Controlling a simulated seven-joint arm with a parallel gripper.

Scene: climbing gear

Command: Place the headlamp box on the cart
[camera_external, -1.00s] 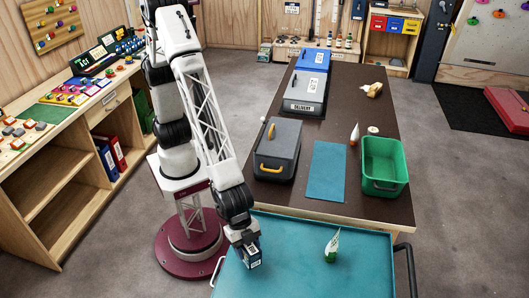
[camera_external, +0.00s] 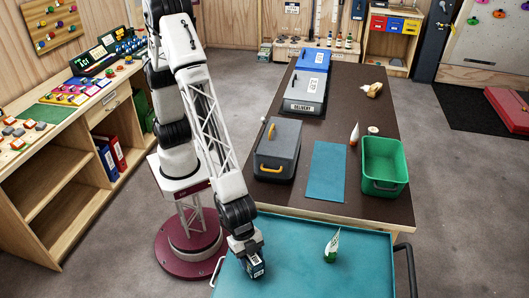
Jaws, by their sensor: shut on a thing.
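The cart (camera_external: 300,277) has a teal top and stands at the front, against the near end of the dark table. My gripper (camera_external: 252,258) is over the cart's left part, pointing down. It is shut on a small dark box with a white label, the headlamp box (camera_external: 256,267). The box is at or just above the cart's surface; I cannot tell whether it touches. The fingertips are small and partly hidden in this view.
A green-and-white tube (camera_external: 332,246) stands on the cart to the right of my gripper. The dark table (camera_external: 345,205) behind holds a grey lidded box (camera_external: 277,150), a blue mat (camera_external: 327,170) and a green bin (camera_external: 385,165). The cart's middle front is clear.

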